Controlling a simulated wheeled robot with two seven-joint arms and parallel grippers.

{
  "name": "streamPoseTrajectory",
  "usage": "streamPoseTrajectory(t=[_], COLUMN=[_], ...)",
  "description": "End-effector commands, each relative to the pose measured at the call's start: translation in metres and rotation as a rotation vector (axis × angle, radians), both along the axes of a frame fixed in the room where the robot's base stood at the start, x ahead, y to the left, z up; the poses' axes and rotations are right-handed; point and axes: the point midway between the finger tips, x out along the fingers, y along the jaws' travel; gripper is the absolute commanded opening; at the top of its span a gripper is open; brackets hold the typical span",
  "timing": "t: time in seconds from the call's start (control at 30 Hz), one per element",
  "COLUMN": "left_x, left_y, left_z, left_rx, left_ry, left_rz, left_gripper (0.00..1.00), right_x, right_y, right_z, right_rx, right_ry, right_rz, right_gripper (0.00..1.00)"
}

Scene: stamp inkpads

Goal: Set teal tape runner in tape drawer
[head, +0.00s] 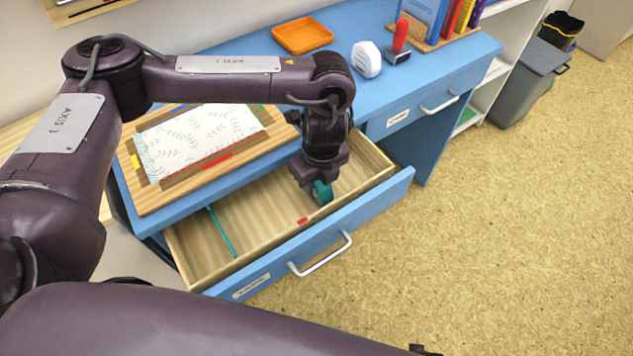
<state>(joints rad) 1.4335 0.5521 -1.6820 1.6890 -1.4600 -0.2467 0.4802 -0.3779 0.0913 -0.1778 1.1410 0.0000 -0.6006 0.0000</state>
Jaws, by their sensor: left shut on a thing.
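The teal tape runner (322,193) is held by my left gripper (318,180), which points down over the open tape drawer (345,235). The gripper is shut on the runner, and its fingers hide part of it. The runner is at the right part of the drawer, inside its outline; I cannot tell whether it touches the drawer floor. The drawer has a wooden inside, a blue front with a silver handle and a label. My right gripper does not show; only a dark arm link of mine crosses the bottom.
A teal strip (222,232) and a small red piece (302,220) are in the drawer. A wooden board with patterned paper (200,140) lies on the blue desk (365,108). An orange tray (302,36), a white object (366,59) and a red-handled stamp (400,40) stand behind.

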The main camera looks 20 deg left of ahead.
Motion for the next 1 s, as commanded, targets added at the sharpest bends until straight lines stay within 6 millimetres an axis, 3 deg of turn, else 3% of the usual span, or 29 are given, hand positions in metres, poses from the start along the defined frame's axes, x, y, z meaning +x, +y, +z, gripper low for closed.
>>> streamPoseTrajectory(t=[0.47,0.5,0.63,1.0], left_x=[0.0002,0.0004,0.0004,0.0009], left_y=[-0.0002,-0.0001,-0.0002,-0.0003], left_z=[-0.0105,-0.0093,-0.0091,-0.0010], left_rx=[-0.001,-0.001,-0.001,0.000], left_ry=[-0.001,-0.001,-0.001,-0.003], left_rz=[0.000,0.000,0.000,-0.001], left_gripper=[0.11,0.34,0.51,0.51], right_x=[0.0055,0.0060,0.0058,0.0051], right_y=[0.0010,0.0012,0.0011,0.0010], right_z=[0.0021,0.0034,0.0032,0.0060], right_rx=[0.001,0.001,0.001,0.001], right_ry=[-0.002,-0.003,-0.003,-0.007], right_rz=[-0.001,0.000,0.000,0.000], right_gripper=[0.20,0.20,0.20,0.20])
